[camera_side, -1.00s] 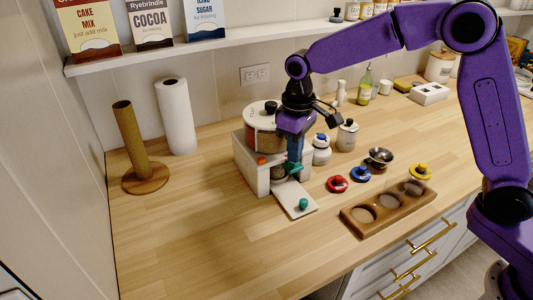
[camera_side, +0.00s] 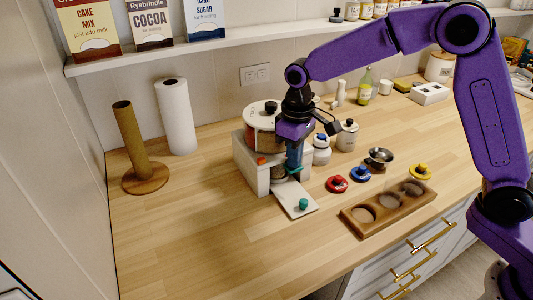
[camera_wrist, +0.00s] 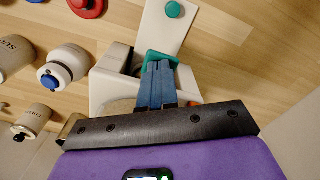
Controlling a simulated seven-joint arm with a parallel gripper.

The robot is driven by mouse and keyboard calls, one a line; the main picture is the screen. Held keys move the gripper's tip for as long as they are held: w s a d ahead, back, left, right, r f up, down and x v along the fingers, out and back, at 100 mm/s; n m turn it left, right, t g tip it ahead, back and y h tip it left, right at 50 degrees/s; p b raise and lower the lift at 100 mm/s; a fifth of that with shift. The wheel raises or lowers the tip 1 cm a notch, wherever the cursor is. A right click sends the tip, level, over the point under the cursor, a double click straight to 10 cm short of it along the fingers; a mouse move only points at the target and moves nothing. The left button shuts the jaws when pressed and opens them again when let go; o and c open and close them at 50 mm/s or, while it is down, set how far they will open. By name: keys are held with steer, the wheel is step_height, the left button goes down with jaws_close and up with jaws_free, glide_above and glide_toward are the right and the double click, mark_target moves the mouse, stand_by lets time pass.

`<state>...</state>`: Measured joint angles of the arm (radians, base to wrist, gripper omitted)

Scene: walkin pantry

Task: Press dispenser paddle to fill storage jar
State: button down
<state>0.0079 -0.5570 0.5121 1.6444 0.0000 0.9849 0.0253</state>
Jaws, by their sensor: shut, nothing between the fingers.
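The dispenser has a white body (camera_side: 251,170) and a clear hopper (camera_side: 262,140) of brown contents under a white lid with a black knob. An orange piece (camera_side: 261,160) shows on its front. A white plate (camera_side: 291,194) with a green knob (camera_side: 303,204) extends forward. My gripper (camera_side: 293,168) is shut and empty, pointing down at the dispenser's front. In the wrist view its blue fingers (camera_wrist: 157,68) meet at a teal piece (camera_wrist: 160,58), probably the paddle; they overlap it, but contact is unclear. The storage jar cannot be clearly made out; the spout area is partly hidden.
White canisters (camera_side: 347,136) stand behind. A paper roll (camera_side: 176,117) and wooden holder (camera_side: 134,148) stand left. The front-left counter is clear.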

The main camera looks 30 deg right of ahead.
steer(key=shift+f, duration=0.35)
stand_by(0.5)
steer(key=shift+r, duration=1.95)
steer(key=shift+s, duration=0.1)
steer(key=shift+s+r, duration=0.1)
steer(key=shift+s, duration=0.2)
steer(key=s+d+n, duration=0.2)
steer(key=s+d, duration=0.3)
steer(key=s, duration=0.5)
steer(key=s+d+n, duration=0.2)
steer(key=s+d, duration=0.3)
steer(key=s, duration=0.5)
steer(key=s+d+n, duration=0.2)
steer(key=s+d, duration=0.3)
steer(key=s, duration=0.5)
steer(key=shift+s+d+n, duration=0.3)
steer(key=shift+s+d, duration=0.05)
steer(key=shift+s, duration=0.05)
steer(key=shift+r, duration=0.1)
